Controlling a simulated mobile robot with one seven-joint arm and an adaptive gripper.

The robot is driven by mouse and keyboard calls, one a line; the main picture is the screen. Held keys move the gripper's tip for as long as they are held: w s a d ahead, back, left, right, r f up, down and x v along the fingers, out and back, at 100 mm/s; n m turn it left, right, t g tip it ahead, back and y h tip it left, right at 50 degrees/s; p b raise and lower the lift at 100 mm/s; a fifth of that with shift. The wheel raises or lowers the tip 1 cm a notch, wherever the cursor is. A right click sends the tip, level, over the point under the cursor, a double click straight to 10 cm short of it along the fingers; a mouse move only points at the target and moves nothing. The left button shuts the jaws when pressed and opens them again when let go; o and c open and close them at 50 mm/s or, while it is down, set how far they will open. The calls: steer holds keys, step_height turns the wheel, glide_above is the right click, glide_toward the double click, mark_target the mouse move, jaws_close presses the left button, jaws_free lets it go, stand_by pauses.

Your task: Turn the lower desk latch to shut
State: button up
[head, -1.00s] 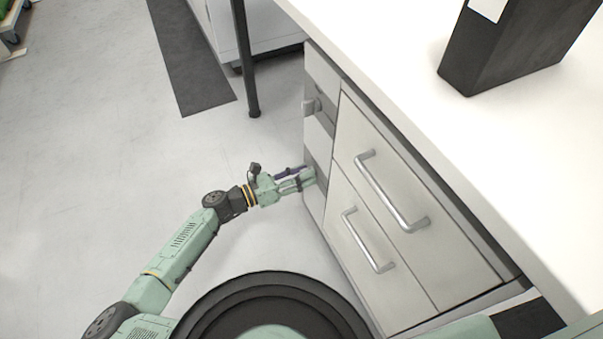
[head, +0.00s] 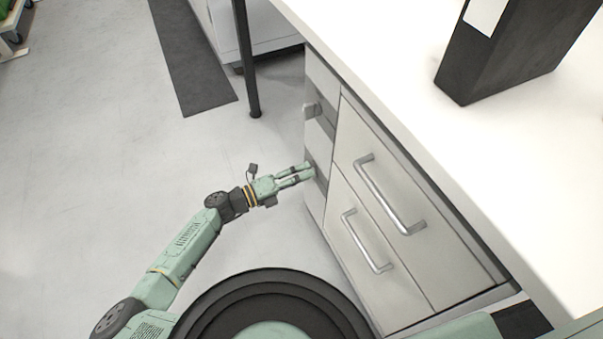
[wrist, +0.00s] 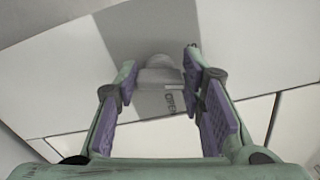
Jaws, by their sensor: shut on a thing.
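The lower desk latch (wrist: 158,76) is a small grey knob on a grey plate, seen in the wrist view between my fingertips. A label that seems to read OPEN (wrist: 172,99) shows beside it. My gripper (wrist: 159,64) has its two purple-padded fingers shut on the latch, one on each side. In the head view my gripper (head: 308,171) reaches the narrow end face of the desk's drawer unit low down, and its fingers hide the latch there. I cannot tell exactly how far the latch is turned.
An upper latch (head: 311,109) sits higher on the same face. Two drawers with bar handles (head: 390,195) (head: 366,241) face the front side. A dark box (head: 510,55) stands on the white desktop (head: 440,125). A black leg (head: 245,60) stands behind.

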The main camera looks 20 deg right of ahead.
steer(key=shift+n+p, duration=0.3)
steer(key=shift+n, duration=1.2)
steer(key=o, duration=1.1)
steer(key=shift+o, duration=0.2)
steer(key=shift+a, duration=0.1)
steer(key=s+a, duration=0.2)
steer(key=a, duration=0.9)
steer(key=shift+s+a, duration=0.15)
steer(key=shift+a, duration=0.2)
